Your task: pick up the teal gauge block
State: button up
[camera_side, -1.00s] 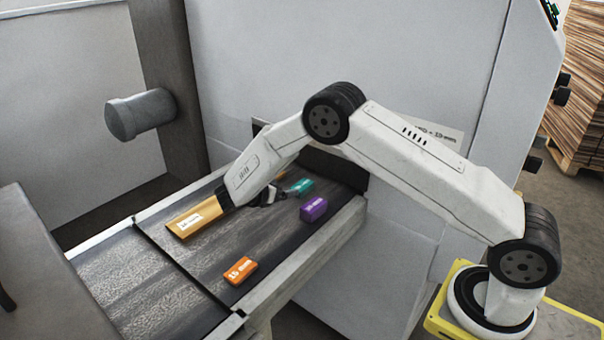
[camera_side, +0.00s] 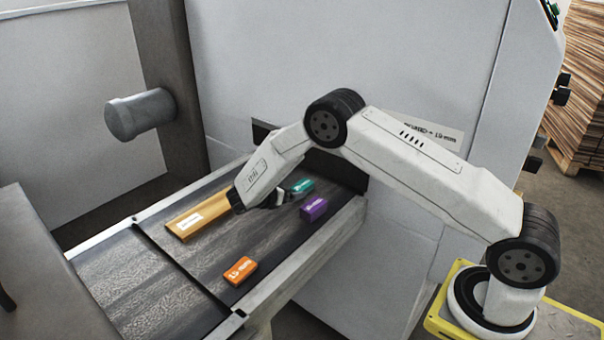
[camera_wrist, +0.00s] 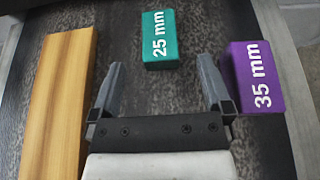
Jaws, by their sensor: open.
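The teal gauge block (camera_wrist: 159,40), marked "25 mm", lies flat on the dark conveyor belt. In the wrist view it is at the top centre, ahead of my open gripper (camera_wrist: 160,72) and roughly in line with the gap between the fingers. In the side view the teal block (camera_side: 301,185) sits just beyond my gripper (camera_side: 277,199), partly hidden by it. The fingers are empty and the block is not between them.
A purple block (camera_wrist: 253,76) marked "35 mm" lies close beside the right finger. A long wooden-coloured block (camera_wrist: 58,105) lies to the left. An orange block (camera_side: 240,270) lies nearer the belt's front edge. A grey machine wall (camera_side: 270,70) stands behind the belt.

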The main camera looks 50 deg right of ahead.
aim_at(299, 187)
jog(key=shift+x, duration=2.4)
jog(key=shift+r, duration=0.1)
jog(key=shift+c, duration=0.2)
grip_shut()
jog(key=shift+r, duration=0.1)
jog(key=shift+r, duration=0.7)
jog(key=s+a+r, duration=0.3)
jog(key=s+r, duration=0.8)
jog(key=s, duration=0.2)
jog(key=shift+s+a+r, duration=0.2)
jog(key=shift+s, duration=0.1)
